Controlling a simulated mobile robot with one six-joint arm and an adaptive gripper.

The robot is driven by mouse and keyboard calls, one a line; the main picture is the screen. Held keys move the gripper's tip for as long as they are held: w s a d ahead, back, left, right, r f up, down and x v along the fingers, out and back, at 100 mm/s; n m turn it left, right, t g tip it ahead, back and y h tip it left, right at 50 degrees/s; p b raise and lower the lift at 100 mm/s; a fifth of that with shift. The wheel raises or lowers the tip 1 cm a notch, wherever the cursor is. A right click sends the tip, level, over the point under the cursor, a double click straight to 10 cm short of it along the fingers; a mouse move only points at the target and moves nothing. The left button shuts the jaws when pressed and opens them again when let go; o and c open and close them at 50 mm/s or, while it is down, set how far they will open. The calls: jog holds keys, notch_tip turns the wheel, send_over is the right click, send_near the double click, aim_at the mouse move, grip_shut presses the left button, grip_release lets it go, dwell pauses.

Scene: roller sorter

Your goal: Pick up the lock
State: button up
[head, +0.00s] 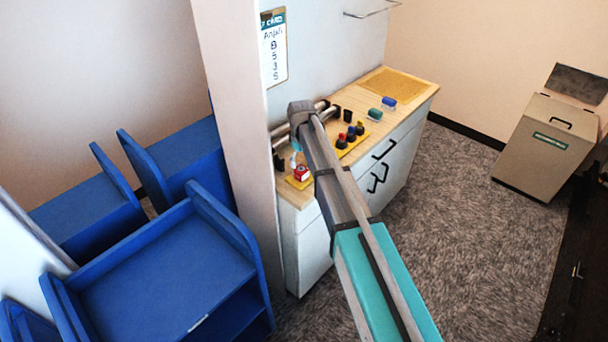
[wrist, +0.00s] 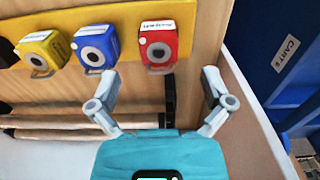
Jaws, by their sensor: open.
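In the wrist view, a red lock (wrist: 158,44) with a white label sits on a yellow board, with its metal shackle toward my gripper. A blue lock (wrist: 96,48) and a yellow lock (wrist: 43,52) are to its left on the same board. My gripper (wrist: 160,92) is open and empty, its fingers apart on either side of the line to the red lock and short of it. In the head view the red lock (head: 301,173) lies at the near end of the counter; my arm hides the other two locks and most of my gripper.
The wooden counter (head: 412,92) holds dark knobs with coloured tops (head: 351,134), a green item (head: 375,114) and a blue item (head: 389,102). Metal rollers (wrist: 60,125) lie left of my gripper. A pale wall panel (wrist: 245,125) stands close on the right. Blue carts (head: 170,265) stand beyond it.

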aim_at(301, 169)
jog(key=shift+w+a+f+b, duration=0.1)
jog(key=shift+f+b, duration=2.3)
jog(key=shift+f, duration=0.1)
jog(key=c, duration=1.3)
jog(key=shift+r, duration=0.2)
notch_tip(301, 169, up, 2)
jog(key=p, duration=0.2)
jog(key=shift+r+p, duration=0.1)
jog(key=shift+p, duration=0.2)
jog(key=s+d+r+p, duration=0.1)
jog(key=s+r+p, duration=0.2)
jog(key=s, duration=0.1)
jog(key=s+d+r+p, duration=0.1)
jog(key=s+r+p, duration=0.3)
jog(key=s, duration=0.1)
jog(key=s+d+r+p, duration=0.1)
jog(key=s+r+p, duration=0.2)
jog(key=s, duration=0.1)
jog(key=shift+s+r, duration=0.2)
jog(key=shift+s, duration=0.15)
jog(key=shift+r+p, duration=0.15)
jog(key=shift+p, duration=0.2)
